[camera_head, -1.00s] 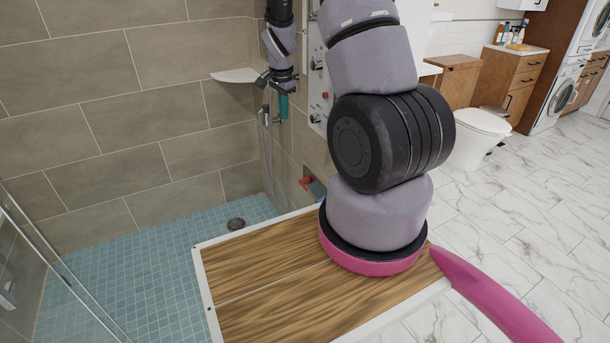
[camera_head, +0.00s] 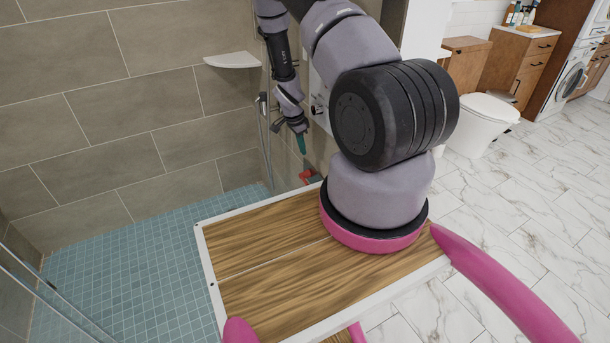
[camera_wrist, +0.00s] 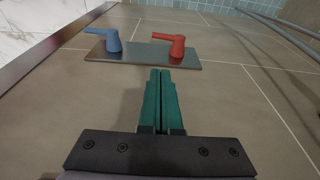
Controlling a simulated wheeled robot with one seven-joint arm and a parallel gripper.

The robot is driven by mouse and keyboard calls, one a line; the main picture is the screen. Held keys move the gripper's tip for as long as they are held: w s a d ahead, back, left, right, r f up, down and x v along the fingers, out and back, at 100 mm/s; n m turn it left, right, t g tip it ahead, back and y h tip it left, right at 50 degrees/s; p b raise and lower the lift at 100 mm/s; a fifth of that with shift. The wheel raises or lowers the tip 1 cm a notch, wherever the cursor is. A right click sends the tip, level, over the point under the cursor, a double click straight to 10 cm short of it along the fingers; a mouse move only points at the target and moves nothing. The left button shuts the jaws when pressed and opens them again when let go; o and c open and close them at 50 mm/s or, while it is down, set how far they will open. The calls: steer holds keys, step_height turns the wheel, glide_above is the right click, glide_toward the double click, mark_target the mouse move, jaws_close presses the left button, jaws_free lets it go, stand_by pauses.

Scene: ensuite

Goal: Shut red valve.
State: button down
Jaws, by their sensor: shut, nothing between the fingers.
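The red valve (camera_wrist: 175,44) stands on a grey metal plate (camera_wrist: 140,54) on the tiled wall in the wrist view. Its lever points to the left in that view. In the head view the red valve (camera_head: 308,177) shows low on the wall, just beyond the wooden board's far edge. My gripper (camera_wrist: 162,74) is shut and empty, its green fingers side by side. The fingertips are apart from the valve, short of the plate's near edge. In the head view my gripper (camera_head: 302,150) points down, a little above the red valve.
A blue valve (camera_wrist: 104,38) sits left of the red one on the same plate. A corner shelf (camera_head: 232,60) and a shower hose (camera_head: 265,130) are by the wall. A toilet (camera_head: 482,122) stands at right. The blue-tiled shower floor (camera_head: 130,260) is mostly clear.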

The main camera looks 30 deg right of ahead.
glide_toward(305, 181)
steer(key=x, duration=0.2)
steer(key=d+x, duration=0.1)
steer(key=x, duration=0.2)
steer(key=shift+x, duration=0.8)
